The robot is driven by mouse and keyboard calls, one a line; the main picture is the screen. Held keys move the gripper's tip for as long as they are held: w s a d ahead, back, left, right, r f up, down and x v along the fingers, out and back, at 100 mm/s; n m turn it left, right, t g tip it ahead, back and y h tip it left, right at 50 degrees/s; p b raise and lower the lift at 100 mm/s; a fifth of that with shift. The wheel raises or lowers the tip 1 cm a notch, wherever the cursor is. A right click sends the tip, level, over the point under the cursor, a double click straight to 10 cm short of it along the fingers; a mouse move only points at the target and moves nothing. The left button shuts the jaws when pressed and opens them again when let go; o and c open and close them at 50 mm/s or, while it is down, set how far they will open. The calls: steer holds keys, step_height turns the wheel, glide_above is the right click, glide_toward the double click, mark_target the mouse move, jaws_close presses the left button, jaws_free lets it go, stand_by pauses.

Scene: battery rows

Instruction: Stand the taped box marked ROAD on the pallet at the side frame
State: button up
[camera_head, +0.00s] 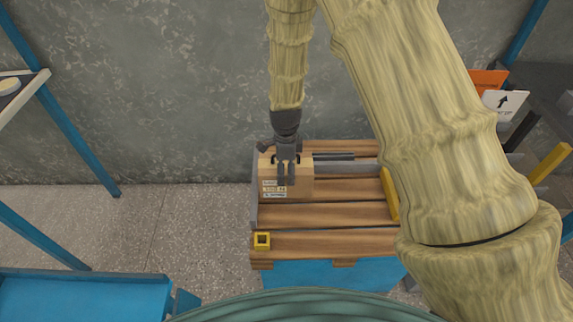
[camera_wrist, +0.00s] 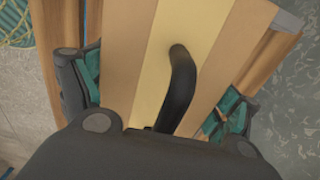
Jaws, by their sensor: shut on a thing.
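A tan cardboard box (camera_head: 301,181) with several small labels on its front is at the back left of the wooden pallet (camera_head: 325,216). The labels are too small to read. My gripper (camera_head: 286,180) points down and is shut on this box. In the wrist view, the box top (camera_wrist: 208,65) with a paler tape strip lies between the green-padded fingers. The box looks upright, close to the grey frame at the pallet's left edge (camera_head: 255,206) and back (camera_head: 345,166). I cannot tell whether it touches the frame or rests on the boards.
A yellow bar (camera_head: 390,194) stands along the right side. A dark bar (camera_head: 334,156) lies at the back. The middle boards are clear. Blue racks stand left; orange and white signs (camera_head: 503,102) right.

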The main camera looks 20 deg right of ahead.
steer(key=shift+f, duration=1.75)
steer(key=o, duration=1.8)
steer(key=shift+f, duration=0.1)
step_height(320, 180, up, 12)
steer(key=shift+r, duration=0.1)
